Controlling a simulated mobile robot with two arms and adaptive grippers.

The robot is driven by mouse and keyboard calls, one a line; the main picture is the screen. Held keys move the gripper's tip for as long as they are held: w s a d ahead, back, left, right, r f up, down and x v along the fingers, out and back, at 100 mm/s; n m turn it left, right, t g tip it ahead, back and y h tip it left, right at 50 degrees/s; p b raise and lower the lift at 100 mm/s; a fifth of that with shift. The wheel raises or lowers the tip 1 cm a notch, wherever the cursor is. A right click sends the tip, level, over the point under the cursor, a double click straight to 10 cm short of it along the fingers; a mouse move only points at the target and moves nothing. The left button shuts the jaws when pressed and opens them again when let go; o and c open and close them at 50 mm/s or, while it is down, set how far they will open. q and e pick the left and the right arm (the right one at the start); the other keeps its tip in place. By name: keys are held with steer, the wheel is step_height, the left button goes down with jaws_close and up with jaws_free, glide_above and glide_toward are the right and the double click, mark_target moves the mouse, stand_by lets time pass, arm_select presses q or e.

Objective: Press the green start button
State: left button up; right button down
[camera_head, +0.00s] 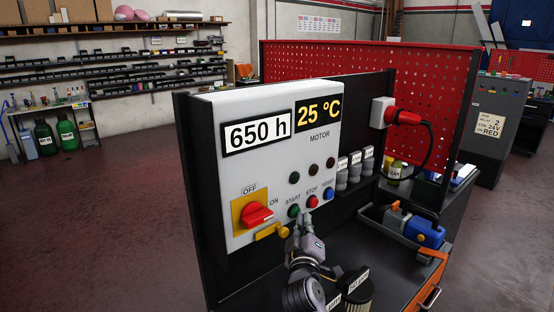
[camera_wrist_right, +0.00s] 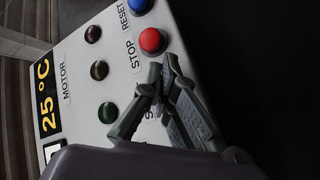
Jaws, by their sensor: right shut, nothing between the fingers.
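My right gripper (camera_head: 303,218) is shut and empty, just below the buttons in the head view. I cannot tell whether it touches the panel. My left gripper is not in view.
A red rotary switch (camera_head: 256,215) on a yellow plate and a yellow padlock-like piece (camera_head: 272,231) sit left of the buttons. A red plug (camera_head: 404,117) with a black cable is at the right. A tray with a blue tool (camera_head: 424,232) stands on the bench.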

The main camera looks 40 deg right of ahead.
steer(key=shift+w, duration=0.4)
steer(key=shift+s+r, duration=0.1)
steer(key=shift+s, duration=0.25)
stand_by(0.3)
steer(key=s+p, duration=0.1)
steer(key=s, duration=0.5)
steer(key=shift+d+p, duration=0.25)
steer(key=shift+p, duration=0.05)
